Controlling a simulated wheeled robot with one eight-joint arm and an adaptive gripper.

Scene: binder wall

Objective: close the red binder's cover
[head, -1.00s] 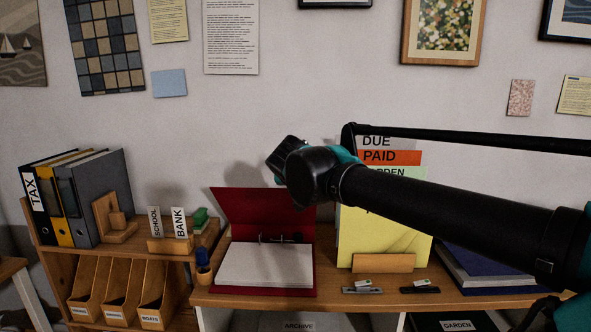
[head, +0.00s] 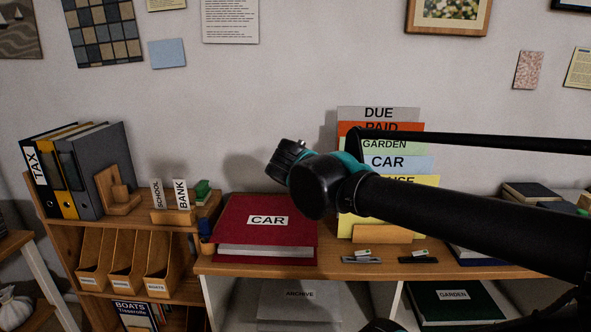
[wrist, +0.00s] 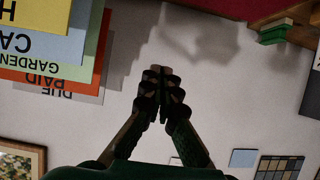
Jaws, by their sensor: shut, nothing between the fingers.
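The red binder (head: 268,238) lies on the wooden desk in the head view, its cover down over the white pages. A white CAR label faces up on the cover, and page edges show along the front. In the wrist view a strip of red at the top edge (wrist: 245,10) appears to be the binder. My gripper (head: 282,160) is above the binder's back right part, apart from it. In the wrist view its fingers (wrist: 157,72) are together and empty, with the wall behind them.
Labelled folders (head: 385,160) stand in a wooden holder (head: 383,234) right of the binder, close to my arm. Staplers (head: 362,259) lie in front of them. A pen cup (head: 207,245) stands left of the binder. A shelf with upright binders (head: 75,170) is further left.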

